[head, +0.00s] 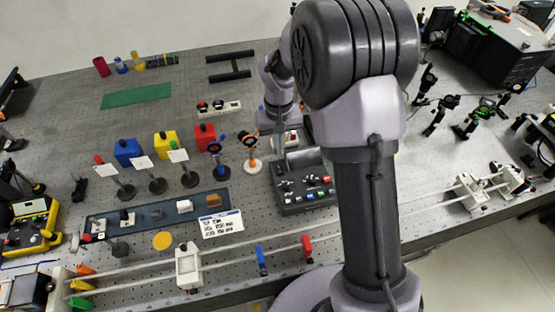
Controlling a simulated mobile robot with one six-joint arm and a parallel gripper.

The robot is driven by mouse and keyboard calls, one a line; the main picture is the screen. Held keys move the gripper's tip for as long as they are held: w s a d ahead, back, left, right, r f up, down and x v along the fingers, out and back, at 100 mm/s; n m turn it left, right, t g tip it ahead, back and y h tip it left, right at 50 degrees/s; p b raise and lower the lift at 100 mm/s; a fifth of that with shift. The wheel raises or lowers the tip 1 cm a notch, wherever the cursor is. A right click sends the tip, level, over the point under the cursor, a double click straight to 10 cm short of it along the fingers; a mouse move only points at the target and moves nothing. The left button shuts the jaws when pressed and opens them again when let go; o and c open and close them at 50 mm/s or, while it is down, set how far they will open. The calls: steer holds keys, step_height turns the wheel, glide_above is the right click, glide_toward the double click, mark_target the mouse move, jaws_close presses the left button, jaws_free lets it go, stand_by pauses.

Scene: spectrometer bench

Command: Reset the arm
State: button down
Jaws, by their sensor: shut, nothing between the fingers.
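My arm rises through the right middle of the view, bends at the top and comes down over the bench. My gripper (289,150) hangs at its end, pointing down just behind the black tray of small parts. It is small here and partly covered by my own arm. It is shut and holds nothing that I can see. I cannot tell its exact height above the bench.
The perforated bench (60,120) holds a black parts tray (305,203), a dark blue strip tray (140,222), blue (127,152), yellow (166,143) and red (205,136) blocks, and post-mounted cards. A rail (225,265) runs along the front. A black box (490,50) stands back right.

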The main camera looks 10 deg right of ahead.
steer(key=s+a+r+m+t+y+b, duration=0.1)
steer(key=s+r+t+b, duration=0.1)
steer(key=s+r+b, duration=0.45)
steer(key=s+a+r+m+t+b, duration=0.15)
steer(key=s+r, duration=0.25)
steer(key=s, duration=0.5)
steer(key=s+a+f+m+t+y+b, duration=0.1)
steer(key=s+m+t+b, duration=0.1)
steer(key=s, duration=0.7)
steer(key=shift+s+a+f+b, duration=0.15)
steer(key=shift+s+a+b, duration=0.05)
steer(key=shift+s+b, duration=0.2)
